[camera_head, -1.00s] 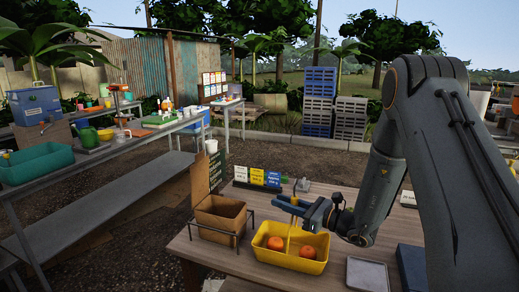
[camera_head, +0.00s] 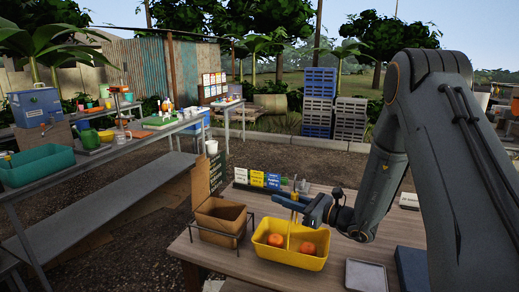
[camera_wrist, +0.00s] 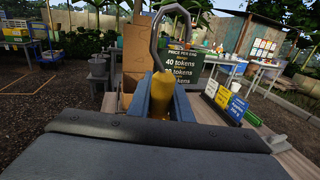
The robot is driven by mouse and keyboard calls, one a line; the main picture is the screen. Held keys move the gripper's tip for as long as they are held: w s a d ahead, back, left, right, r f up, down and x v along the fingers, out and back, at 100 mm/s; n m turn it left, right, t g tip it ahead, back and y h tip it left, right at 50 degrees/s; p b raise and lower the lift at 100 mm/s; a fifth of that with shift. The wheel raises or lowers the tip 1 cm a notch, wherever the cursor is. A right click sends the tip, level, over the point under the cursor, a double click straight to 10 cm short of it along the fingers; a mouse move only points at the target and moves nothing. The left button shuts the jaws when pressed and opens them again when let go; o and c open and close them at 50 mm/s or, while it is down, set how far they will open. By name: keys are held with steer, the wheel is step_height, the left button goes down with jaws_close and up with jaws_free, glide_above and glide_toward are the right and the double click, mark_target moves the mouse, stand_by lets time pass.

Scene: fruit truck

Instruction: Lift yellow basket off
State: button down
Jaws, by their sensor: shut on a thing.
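The yellow basket (camera_head: 290,260) holds two orange fruits (camera_head: 307,248) and is over the front of the wooden table; I cannot tell whether its base touches the tabletop. My gripper (camera_head: 293,199) is shut on the top of the basket's upright yellow handle (camera_head: 289,226). In the wrist view the yellow handle piece (camera_wrist: 160,104) sits between the blue jaws (camera_wrist: 161,95). A grey metal hook (camera_wrist: 155,38) curves up just beyond the handle top there. I cannot tell whether it touches the handle.
A brown box in a wire frame (camera_head: 221,218) stands close left of the basket. A grey tray (camera_head: 366,275) lies to its right, beside a dark blue box (camera_head: 410,268). Coloured price cards (camera_head: 256,178) and a dark price sign (camera_wrist: 182,66) stand behind.

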steer(key=shift+r, duration=0.2)
steer(key=shift+s, duration=0.1)
steer(key=shift+s+a+p, duration=0.3)
steer(key=shift+s+a, duration=0.05)
steer(key=shift+s, duration=0.55)
steer(key=shift+s+a+p, duration=0.3)
steer(key=shift+s+p, duration=0.05)
steer(key=shift+s, duration=0.6)
steer(key=shift+s+a+p, duration=0.3)
steer(key=shift+s+a, duration=0.05)
steer(key=shift+s, duration=0.55)
steer(key=s+a+p, duration=0.1)
steer(key=s+a, duration=0.1)
steer(key=s, duration=0.5)
steer(key=shift+s+a+p, duration=0.3)
steer(key=shift+a+p, duration=0.05)
